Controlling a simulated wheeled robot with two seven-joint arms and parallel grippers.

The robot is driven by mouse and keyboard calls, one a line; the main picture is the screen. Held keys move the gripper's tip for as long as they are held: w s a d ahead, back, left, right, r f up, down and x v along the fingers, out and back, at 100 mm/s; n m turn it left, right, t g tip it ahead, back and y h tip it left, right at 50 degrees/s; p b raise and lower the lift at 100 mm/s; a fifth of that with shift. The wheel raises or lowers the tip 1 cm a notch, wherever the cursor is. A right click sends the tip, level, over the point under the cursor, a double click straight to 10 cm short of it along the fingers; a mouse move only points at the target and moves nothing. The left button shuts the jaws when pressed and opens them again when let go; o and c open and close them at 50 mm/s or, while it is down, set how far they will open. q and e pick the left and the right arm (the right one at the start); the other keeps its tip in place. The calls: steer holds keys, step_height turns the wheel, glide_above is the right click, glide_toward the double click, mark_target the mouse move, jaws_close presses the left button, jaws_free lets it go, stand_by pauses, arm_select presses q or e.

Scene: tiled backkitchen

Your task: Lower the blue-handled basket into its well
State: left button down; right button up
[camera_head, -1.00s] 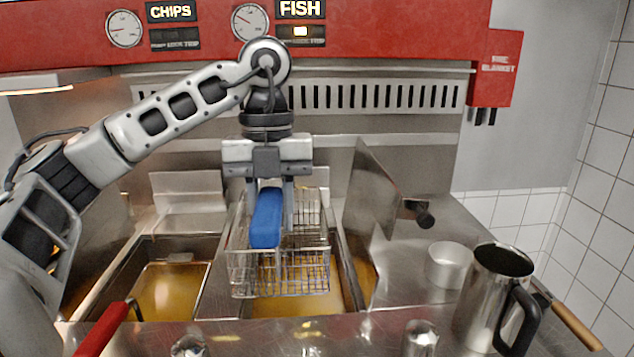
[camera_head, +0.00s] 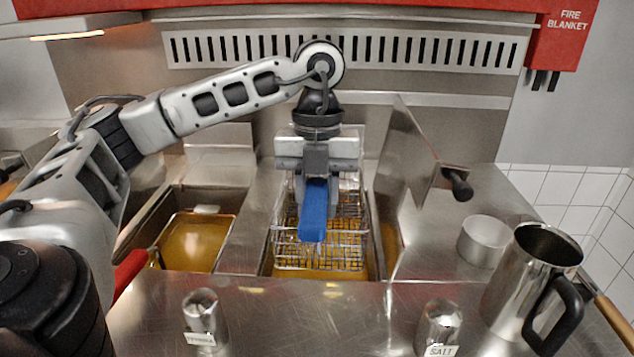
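The wire basket (camera_head: 345,253) with the blue handle (camera_head: 314,212) is over the right-hand oil well (camera_head: 372,262), its lower part down between the well's walls. Whether its bottom touches the oil is hard to tell. My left gripper (camera_head: 316,180) points down at the back of the blue handle and appears closed around it; its fingertips are partly hidden by the handle. My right gripper is not in view.
A second oil well (camera_head: 197,242) lies to the left, with a red handle (camera_head: 130,272) near it. An upright metal panel (camera_head: 406,170) stands right of the basket. A metal cup (camera_head: 483,241), a steel jug (camera_head: 531,285) and two shakers (camera_head: 204,318) (camera_head: 438,327) stand nearby.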

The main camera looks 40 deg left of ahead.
arm_select(q)
step_height(320, 180, down, 14)
steer(key=b, duration=1)
steer(key=shift+r, duration=0.25)
steer(key=shift+f+b, duration=0.55)
steer(key=shift+f, duration=0.25)
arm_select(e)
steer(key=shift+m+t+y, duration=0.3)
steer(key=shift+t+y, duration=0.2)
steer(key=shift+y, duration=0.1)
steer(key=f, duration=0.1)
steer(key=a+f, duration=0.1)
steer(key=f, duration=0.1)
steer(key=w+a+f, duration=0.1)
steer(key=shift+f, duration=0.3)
arm_select(q)
steer(key=shift+f, duration=0.1)
steer(key=shift+f+b, duration=0.3)
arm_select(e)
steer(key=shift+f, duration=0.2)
arm_select(q)
steer(key=c, duration=1)
jaws_free()
